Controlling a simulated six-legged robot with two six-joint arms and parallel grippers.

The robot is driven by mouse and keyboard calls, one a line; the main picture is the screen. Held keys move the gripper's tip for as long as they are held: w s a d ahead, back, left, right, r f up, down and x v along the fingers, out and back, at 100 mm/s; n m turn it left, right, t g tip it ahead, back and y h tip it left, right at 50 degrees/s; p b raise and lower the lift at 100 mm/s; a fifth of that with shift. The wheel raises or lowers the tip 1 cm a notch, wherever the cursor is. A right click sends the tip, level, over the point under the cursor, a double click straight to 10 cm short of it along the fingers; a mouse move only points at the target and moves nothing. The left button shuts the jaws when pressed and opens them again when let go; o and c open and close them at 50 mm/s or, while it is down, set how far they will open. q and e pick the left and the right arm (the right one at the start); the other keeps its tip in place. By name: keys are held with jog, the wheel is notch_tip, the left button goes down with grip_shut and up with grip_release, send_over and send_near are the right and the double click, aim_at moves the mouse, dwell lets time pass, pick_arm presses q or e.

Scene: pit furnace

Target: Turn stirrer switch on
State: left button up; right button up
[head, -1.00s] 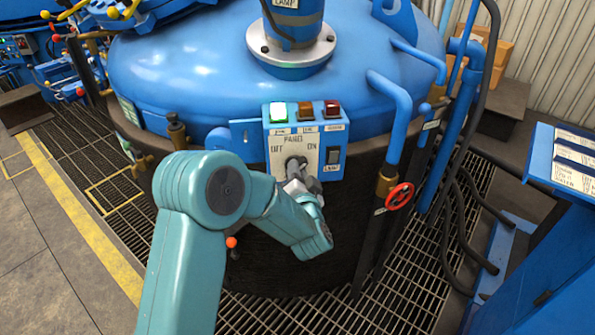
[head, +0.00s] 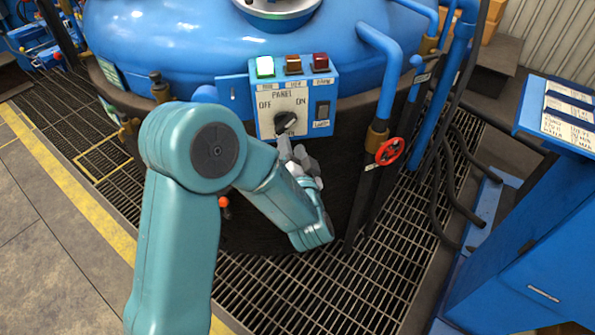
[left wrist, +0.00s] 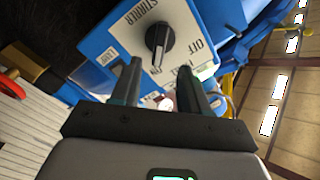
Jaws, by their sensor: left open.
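The stirrer switch is a dark rotary knob (head: 286,122) on the pale face of a blue control box (head: 332,75). OFF is printed to its left and ON to its right in the head view. The knob (left wrist: 159,40) also shows in the left wrist view, near a STIRRER label. My left gripper (head: 290,146) is just below and in front of the knob. In the left wrist view its two fingers (left wrist: 158,67) are spread and empty, apart from the knob. My right gripper is out of view.
A green lamp (head: 265,66) is lit above the panel; the amber and red lamps look dark. A rocker switch (head: 322,112) sits right of the knob. Pipes and a red handwheel (head: 389,152) stand to the right. A blue cabinet (head: 550,250) is at the far right.

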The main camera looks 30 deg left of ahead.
pick_arm(q)
jog(key=v, duration=0.8)
jog(key=s+a+f+g+p, duration=0.1)
jog(key=a+f+g+p, duration=0.15)
jog(key=a+p, duration=0.25)
notch_tip(320, 180, down, 11)
jog(key=s+d+g+h+p, duration=0.1)
jog(key=d+g+h+p, duration=0.15)
jog(key=h, duration=0.35)
jog(key=s+d+f+n+g+h, duration=0.1)
jog(key=s+d+f+g+h, duration=0.3)
jog(key=s+d, duration=0.3)
jog(key=s+d+f+n+g+h+p, duration=0.1)
jog(key=s+d+f+g+h, duration=0.3)
jog(key=s+d, duration=0.4)
jog(key=shift+s+f+n+h, duration=0.4)
jog(key=shift+f+h, duration=0.15)
jog(key=shift+h, duration=0.45)
